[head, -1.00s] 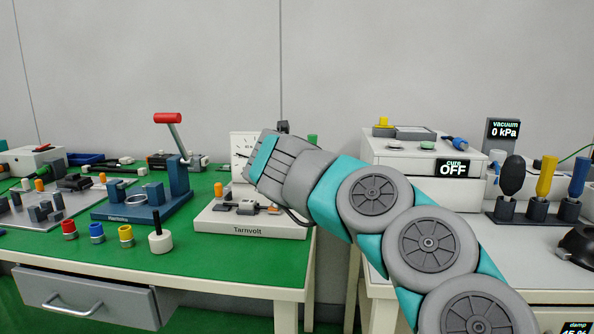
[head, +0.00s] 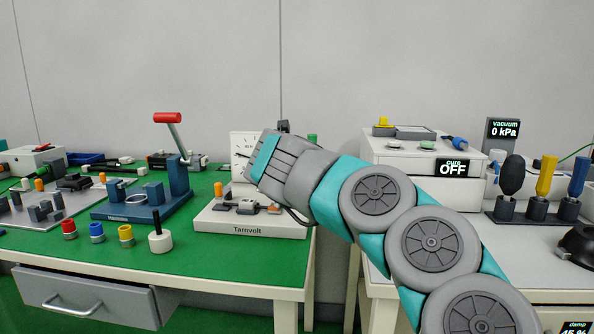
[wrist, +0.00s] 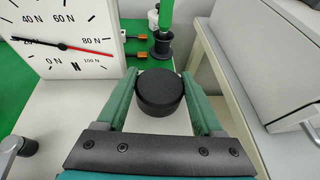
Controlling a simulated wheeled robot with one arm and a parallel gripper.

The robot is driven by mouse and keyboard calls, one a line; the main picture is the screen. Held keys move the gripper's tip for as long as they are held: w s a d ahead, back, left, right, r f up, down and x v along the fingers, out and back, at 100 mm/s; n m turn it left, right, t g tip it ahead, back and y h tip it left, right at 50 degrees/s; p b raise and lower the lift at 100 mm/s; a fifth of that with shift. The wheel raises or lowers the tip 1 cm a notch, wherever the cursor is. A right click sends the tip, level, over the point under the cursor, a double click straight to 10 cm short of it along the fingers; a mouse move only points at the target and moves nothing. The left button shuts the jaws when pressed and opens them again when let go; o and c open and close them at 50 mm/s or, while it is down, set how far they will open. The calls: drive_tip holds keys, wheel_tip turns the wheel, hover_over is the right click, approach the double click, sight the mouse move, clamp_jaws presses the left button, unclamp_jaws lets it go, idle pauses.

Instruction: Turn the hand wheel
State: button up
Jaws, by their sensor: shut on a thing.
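The hand wheel (wrist: 160,94) appears in the wrist view as a round black knob with a flat top. My gripper (wrist: 159,82) has its green fingers on either side of the knob and is shut on it. The wheel belongs to the white Tarnvolt stand (head: 255,230) on the green bench. Its dial face (wrist: 60,35), marked in N, has a red pointer on its right side and a dark one on its left. In the head view my arm hides the wheel and my fingertips.
A blue lever press (head: 172,185) with a red handle stands left of the stand. A white cure box (head: 415,165) stands on the right-hand bench. A gap separates the benches.

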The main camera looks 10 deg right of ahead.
drive_tip(key=shift+r+y, duration=0.15)
drive_tip(key=shift+y, duration=0.15)
drive_tip(key=shift+n+t+p, duration=0.3)
drive_tip(key=shift+n+p, duration=0.2)
drive_tip(key=n+y+p, duration=0.1)
drive_tip(key=n+y, duration=0.1)
drive_tip(key=y, duration=0.1)
drive_tip(key=shift+d+r+t+p, duration=0.1)
drive_tip(key=shift+t+p, duration=0.2)
drive_tip(key=shift+p, duration=0.1)
drive_tip(key=n+y+p, duration=0.1)
drive_tip(key=n+y, duration=0.2)
drive_tip(key=y, duration=0.1)
drive_tip(key=shift+n, duration=0.4)
drive_tip(key=shift+f+n+g+y, duration=0.1)
drive_tip(key=shift+n+g+y, duration=0.45)
drive_tip(key=shift+n+y, duration=0.75)
drive_tip(key=shift+f+n+g+y, duration=0.1)
drive_tip(key=shift+n+g+y, duration=0.45)
drive_tip(key=shift+n+y, duration=0.7)
drive_tip(key=shift+y, duration=0.45)
drive_tip(key=shift+a+f+n+g+y, duration=0.1)
drive_tip(key=shift+f+n+g+y, duration=0.05)
drive_tip(key=shift+n+g+y, duration=0.35)
drive_tip(key=shift+a+f+n+g+y, duration=0.1)
drive_tip(key=shift+n+g+y, duration=0.2)
drive_tip(key=shift+n+g, duration=0.3)
drive_tip(key=o, duration=1.4)
drive_tip(key=shift+r, duration=0.1)
